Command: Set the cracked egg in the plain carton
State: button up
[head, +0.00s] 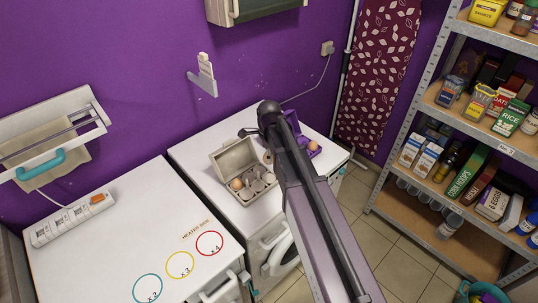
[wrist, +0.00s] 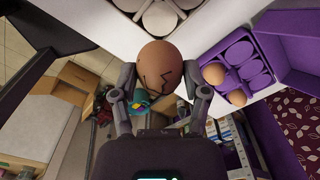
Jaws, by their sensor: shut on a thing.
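The cracked egg (wrist: 160,66), brown with dark crack lines, is held between the two fingertips of my gripper (wrist: 159,80) in the wrist view. In the head view my arm hides most of the gripper. The plain carton (head: 233,157) is grey-beige and stands open on the white appliance top, with a brown egg (head: 236,184) at its left and empty cups beside it. It is left of my arm. The held egg appears clear of the carton's cups.
A purple carton (wrist: 278,50) with brown eggs (wrist: 214,74) stands open to the right, partly behind my arm in the head view. A white counter (head: 120,230) with a power strip (head: 73,218) is at left. A stocked shelf (head: 470,125) stands at right.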

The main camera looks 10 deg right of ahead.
jog(key=shift+f+b, duration=2.75)
jog(key=shift+f, duration=0.1)
jog(key=shift+f+b, duration=2.5)
jog(key=shift+b, duration=0.05)
dwell(1.9)
jog(key=o, duration=1.2)
